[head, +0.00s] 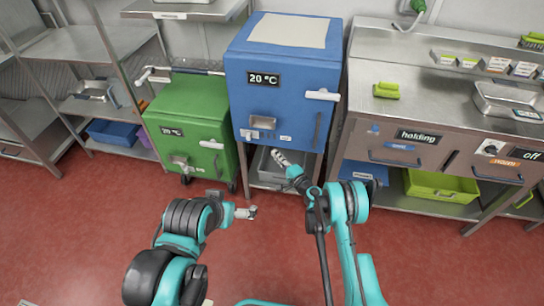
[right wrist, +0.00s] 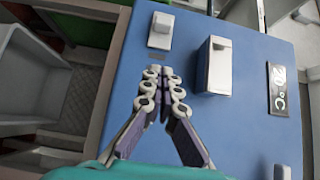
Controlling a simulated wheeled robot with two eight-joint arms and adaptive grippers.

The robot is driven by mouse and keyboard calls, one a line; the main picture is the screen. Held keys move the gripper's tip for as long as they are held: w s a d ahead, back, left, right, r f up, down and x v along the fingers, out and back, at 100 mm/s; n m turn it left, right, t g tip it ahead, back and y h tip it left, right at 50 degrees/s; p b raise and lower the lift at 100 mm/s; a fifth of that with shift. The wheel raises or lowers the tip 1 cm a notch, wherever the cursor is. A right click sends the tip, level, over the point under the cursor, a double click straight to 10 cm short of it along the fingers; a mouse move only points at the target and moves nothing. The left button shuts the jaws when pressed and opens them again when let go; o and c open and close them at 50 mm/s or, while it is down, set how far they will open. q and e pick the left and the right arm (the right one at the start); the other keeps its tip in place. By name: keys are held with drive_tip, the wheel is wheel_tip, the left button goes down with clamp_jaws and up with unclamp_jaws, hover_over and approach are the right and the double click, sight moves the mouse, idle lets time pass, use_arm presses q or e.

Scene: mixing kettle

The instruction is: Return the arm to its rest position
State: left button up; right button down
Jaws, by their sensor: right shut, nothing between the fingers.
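My right gripper (head: 280,157) is in front of the lower part of the blue cabinet (head: 283,70), which has a 20 °C display and a white handle (head: 322,95). In the right wrist view the right gripper (right wrist: 162,78) is shut and empty, with its fingers together before the blue front (right wrist: 235,115).
A green cabinet (head: 187,110) with a 20 °C display stands left of the blue one. A steel counter (head: 420,115) with drawers stands at the right, with a light-green bin (head: 440,186) below. Metal shelves (head: 85,42) stand at the left. The red floor (head: 270,255) in front is open.

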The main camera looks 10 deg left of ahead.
drive_tip(key=shift+f, duration=0.1)
idle(0.4)
wheel_tip(320, 180, up, 15)
drive_tip(key=d+n+g+h, duration=0.1)
drive_tip(key=d+n+g, duration=0.1)
drive_tip(key=d+n, duration=0.1)
drive_tip(key=s+d+r+n+g+h, duration=0.1)
drive_tip(key=s+d+r+n, duration=0.15)
drive_tip(key=s+r, duration=0.2)
drive_tip(key=s+d+r+n+h, duration=0.1)
drive_tip(key=s+d+r+h, duration=0.15)
drive_tip(key=r, duration=0.25)
drive_tip(key=s+d+r+n+g+h, duration=0.1)
drive_tip(key=s+d+r+h, duration=0.1)
drive_tip(key=s+d, duration=0.55)
drive_tip(key=s+d+r+n+g+h, duration=0.15)
drive_tip(key=s+d, duration=0.25)
drive_tip(key=s, duration=0.6)
drive_tip(key=s+d+f+h, duration=0.1)
drive_tip(key=s+d+h, duration=0.1)
drive_tip(key=s+d, duration=0.2)
drive_tip(key=s+d+f+h, duration=0.2)
drive_tip(key=s+d, duration=0.3)
drive_tip(key=s, duration=0.6)
drive_tip(key=shift+s+d+g, duration=0.2)
drive_tip(key=shift+g, duration=0.15)
drive_tip(key=shift+f, duration=0.1)
